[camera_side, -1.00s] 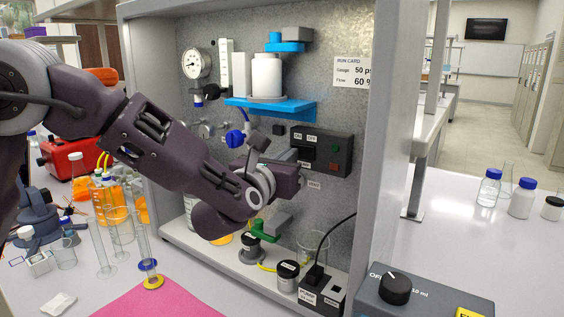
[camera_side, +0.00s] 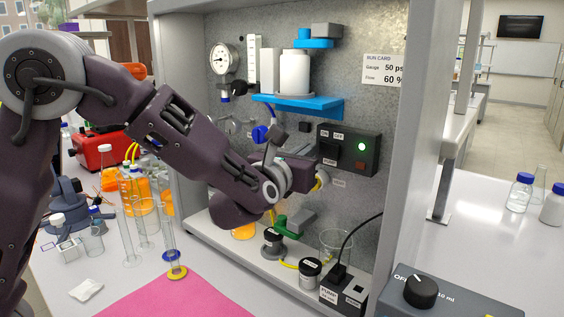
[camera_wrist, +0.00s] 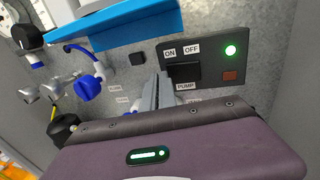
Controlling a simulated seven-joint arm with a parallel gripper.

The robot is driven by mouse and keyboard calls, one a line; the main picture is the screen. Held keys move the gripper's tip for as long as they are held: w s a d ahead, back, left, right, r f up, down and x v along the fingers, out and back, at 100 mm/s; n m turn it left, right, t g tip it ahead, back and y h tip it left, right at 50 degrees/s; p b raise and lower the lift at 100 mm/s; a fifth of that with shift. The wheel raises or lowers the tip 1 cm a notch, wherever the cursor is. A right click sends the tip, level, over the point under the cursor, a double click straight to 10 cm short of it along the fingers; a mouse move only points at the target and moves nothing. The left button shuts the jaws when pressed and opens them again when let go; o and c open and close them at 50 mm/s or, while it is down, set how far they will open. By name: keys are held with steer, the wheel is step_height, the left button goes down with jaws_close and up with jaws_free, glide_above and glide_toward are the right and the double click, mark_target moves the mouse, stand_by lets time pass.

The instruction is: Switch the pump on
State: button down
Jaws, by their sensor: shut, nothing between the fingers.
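The pump control box (camera_side: 350,149) is a dark panel on the back wall of the rig, with ON and OFF labels above a black switch (camera_wrist: 183,72) and a PUMP label below it. Its green lamp (camera_wrist: 231,50) is brightly lit, also in the side view (camera_side: 362,146). A dull red-brown square sits below the lamp. My gripper (camera_wrist: 163,80) is shut and empty, its grey fingertips close to the lower left of the switch. I cannot tell whether they touch it. In the side view my wrist mostly hides the fingers.
A blue shelf (camera_side: 300,105) with a white bottle is above the box. A blue-handled valve (camera_wrist: 88,82) is to its left. A green-handled valve (camera_side: 286,226), jars and a black cable stand below on the rig floor. The rig's right side wall (camera_side: 400,150) is close by.

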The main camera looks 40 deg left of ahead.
steer(key=s+a, duration=0.1)
steer(key=s, duration=1.2)
steer(key=shift+a, duration=0.2)
